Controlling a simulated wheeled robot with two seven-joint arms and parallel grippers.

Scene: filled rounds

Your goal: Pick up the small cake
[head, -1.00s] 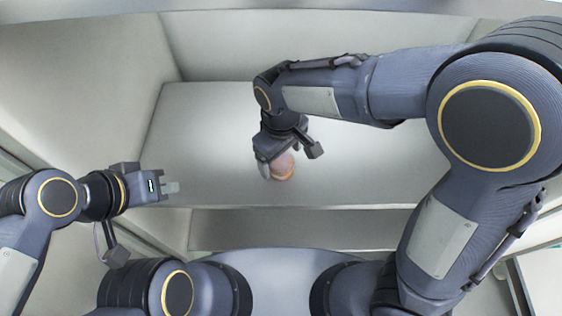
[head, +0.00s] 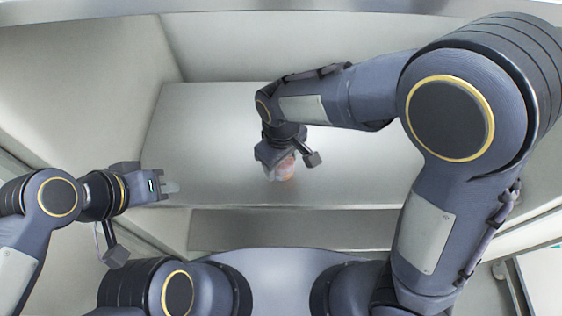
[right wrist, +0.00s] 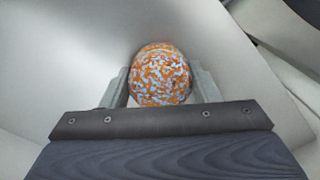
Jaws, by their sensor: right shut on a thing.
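The small cake (right wrist: 161,75) is a round, orange thing with a light blue and white speckled pattern in the right wrist view. In the head view it is the small orange-brown thing (head: 287,170) partly hidden under my right gripper (head: 279,172). The right gripper's two grey fingers (right wrist: 161,88) press on the cake from both sides. I cannot tell whether the cake touches the surface below. My left gripper (head: 170,187) is off to the left, apart from the cake; its fingers are too small to tell whether they are open.
The pale grey table (head: 215,130) around the cake is bare. Pale walls (head: 70,90) stand at the left and back. A lower grey ledge (head: 290,228) runs along the near side.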

